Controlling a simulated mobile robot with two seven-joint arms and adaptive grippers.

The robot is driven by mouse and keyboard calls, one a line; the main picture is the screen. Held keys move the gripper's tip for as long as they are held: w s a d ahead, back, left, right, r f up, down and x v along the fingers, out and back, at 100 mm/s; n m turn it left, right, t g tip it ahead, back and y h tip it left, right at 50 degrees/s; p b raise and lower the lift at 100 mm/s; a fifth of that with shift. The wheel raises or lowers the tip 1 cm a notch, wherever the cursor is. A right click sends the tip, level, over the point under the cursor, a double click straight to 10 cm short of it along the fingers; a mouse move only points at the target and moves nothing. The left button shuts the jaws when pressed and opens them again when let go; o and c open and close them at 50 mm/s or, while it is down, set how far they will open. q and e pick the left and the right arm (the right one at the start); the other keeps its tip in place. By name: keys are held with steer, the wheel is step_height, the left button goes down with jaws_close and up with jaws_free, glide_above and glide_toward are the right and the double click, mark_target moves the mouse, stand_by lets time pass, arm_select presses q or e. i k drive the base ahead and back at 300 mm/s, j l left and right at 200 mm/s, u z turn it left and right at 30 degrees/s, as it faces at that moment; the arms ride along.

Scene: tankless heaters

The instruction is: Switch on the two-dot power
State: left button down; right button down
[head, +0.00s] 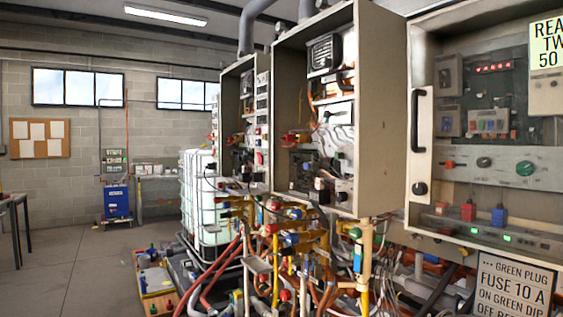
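An open grey cabinet (429,225) at the right holds a control panel (503,159) with a small red button (449,164), a dark knob (484,162) and a green knob (525,168). Above them are a red-lit display (494,67) and a small switch block (489,122). A red plug (468,211) and a blue plug (498,216) stand on the lower ledge near green lights (508,238). No two-dot mark is legible, so I cannot tell which part is the two-dot power or its state. Neither of my grippers is in view.
Two more open heater cabinets (372,105) (232,125) stand to the left, with pipes and valves (295,238) below. A partly cut-off yellow sign (547,43) and a green-plug fuse sign (513,286) are at the right. A white tank (197,195) stands behind. Open floor (70,265) lies left.

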mark_target(260, 158)
steer(key=i+j+z, duration=0.25)
steer(key=j, duration=0.15)
steer(key=i+j+z, duration=0.15)
steer(key=j+z, duration=0.15)
steer(key=i+j+z, duration=0.1)
steer(key=j+z, duration=0.15)
steer(key=j, duration=0.3)
steer(key=i+j+z, duration=0.1)
steer(key=j+z, duration=0.15)
steer(key=j, duration=0.75)
steer(key=i+j, duration=0.15)
steer(key=j, duration=0.95)
steer(key=i+z, duration=0.05)
steer(key=i, duration=0.05)
